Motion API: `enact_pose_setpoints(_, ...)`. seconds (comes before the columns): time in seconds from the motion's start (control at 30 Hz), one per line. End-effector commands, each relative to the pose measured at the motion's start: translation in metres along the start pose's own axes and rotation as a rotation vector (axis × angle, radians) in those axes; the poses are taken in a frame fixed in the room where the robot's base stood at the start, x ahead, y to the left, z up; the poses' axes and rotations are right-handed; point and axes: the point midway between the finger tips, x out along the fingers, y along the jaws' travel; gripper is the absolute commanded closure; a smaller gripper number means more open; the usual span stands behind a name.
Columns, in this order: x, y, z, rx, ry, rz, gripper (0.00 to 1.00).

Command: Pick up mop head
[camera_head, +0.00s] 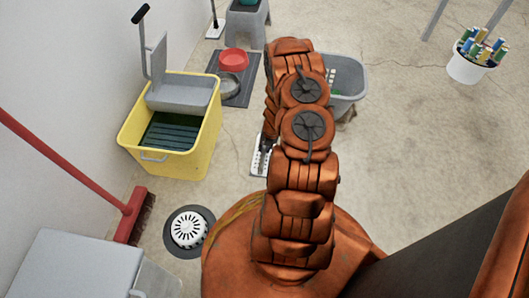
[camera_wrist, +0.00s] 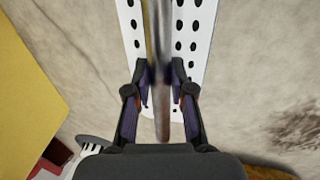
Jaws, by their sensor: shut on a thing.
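The mop head is a long white plate with rows of dark holes, and a grey bar runs along its middle. In the wrist view the mop head (camera_wrist: 201,55) extends from the top edge down between my fingers. My gripper (camera_wrist: 162,82) is shut on the grey bar, with one finger on each side. In the head view the mop head (camera_head: 257,167) shows low over or on the floor, just left of my arm. My arm hides the rest of it, and I cannot tell whether it touches the floor.
A yellow mop bucket (camera_head: 190,150) stands to the left, near a red broom (camera_head: 128,212) and a floor drain (camera_head: 189,229). A grey tub (camera_head: 350,75) is behind my arm. A white bucket of colourful items (camera_head: 468,68) stands far right. The right floor is mostly clear.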

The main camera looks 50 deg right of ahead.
Motion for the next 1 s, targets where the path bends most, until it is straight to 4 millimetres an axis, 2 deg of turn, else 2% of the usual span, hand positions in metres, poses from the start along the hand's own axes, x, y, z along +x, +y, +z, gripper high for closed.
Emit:
enact_pose_setpoints(0.27,-0.008,0.002,0.000,0.001,0.000,0.000,1.00)
enact_pose_setpoints(0.47,-0.040,0.008,0.001,0.001,-0.002,0.001,1.00)
enact_pose_setpoints(1.0,-0.049,-0.033,-0.031,0.005,-0.001,0.001,1.00)
